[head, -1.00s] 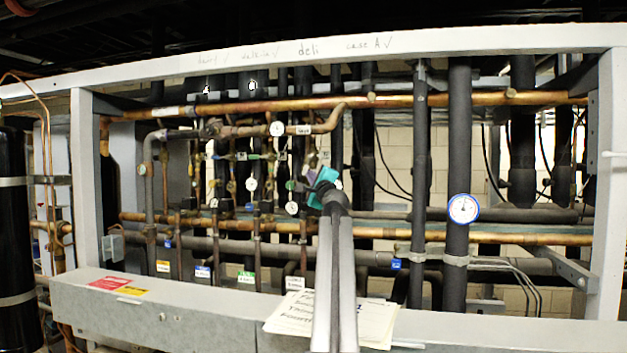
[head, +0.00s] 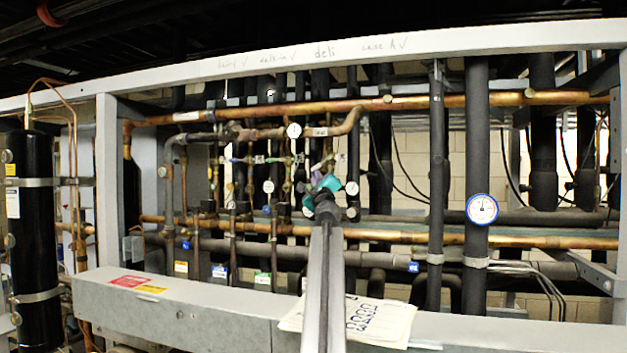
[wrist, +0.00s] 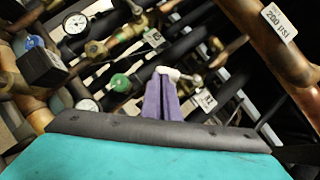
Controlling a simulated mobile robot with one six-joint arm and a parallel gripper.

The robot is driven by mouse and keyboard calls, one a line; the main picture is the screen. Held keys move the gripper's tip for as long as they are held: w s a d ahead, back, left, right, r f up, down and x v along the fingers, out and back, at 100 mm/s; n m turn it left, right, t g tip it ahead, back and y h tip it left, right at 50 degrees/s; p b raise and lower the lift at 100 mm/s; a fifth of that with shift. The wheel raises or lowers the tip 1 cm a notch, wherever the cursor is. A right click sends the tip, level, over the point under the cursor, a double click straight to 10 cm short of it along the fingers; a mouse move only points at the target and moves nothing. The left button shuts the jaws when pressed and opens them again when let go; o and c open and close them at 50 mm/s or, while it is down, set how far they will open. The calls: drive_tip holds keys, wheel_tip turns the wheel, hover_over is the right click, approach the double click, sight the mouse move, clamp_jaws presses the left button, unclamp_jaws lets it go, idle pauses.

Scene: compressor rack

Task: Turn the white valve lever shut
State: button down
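The white valve lever (wrist: 171,73) shows in the wrist view at the tips of my gripper's purple fingers. My gripper (wrist: 162,80) has its two fingers close together, and they look shut on the lever's left end. The lever's right part runs toward a round metal valve piece (wrist: 194,81). The part between the fingertips is hidden. In the head view my teal and purple gripper (head: 317,180) is in among the pipes right of the valve cluster. The lever is too small to make out there.
Copper pipe (wrist: 262,38) with a white label crosses the upper right of the wrist view. A green valve knob (wrist: 120,83), a black box with a blue cap (wrist: 41,64) and gauges (wrist: 76,23) lie to the left. Papers (head: 365,318) lie on the grey front beam (head: 210,318).

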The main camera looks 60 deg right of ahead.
drive_tip(key=shift+w+a+r+p, duration=0.15)
drive_tip(key=shift+w+r+p, duration=1.1)
drive_tip(key=shift+w+p, duration=0.2)
drive_tip(key=shift+w, duration=0.15)
drive_tip(key=shift+f, duration=0.1)
drive_tip(key=s+a+f+b, duration=0.2)
drive_tip(key=a+f+b, duration=0.2)
drive_tip(key=a+f, duration=0.5)
drive_tip(key=shift+f, duration=0.15)
idle(0.6)
idle(0.5)
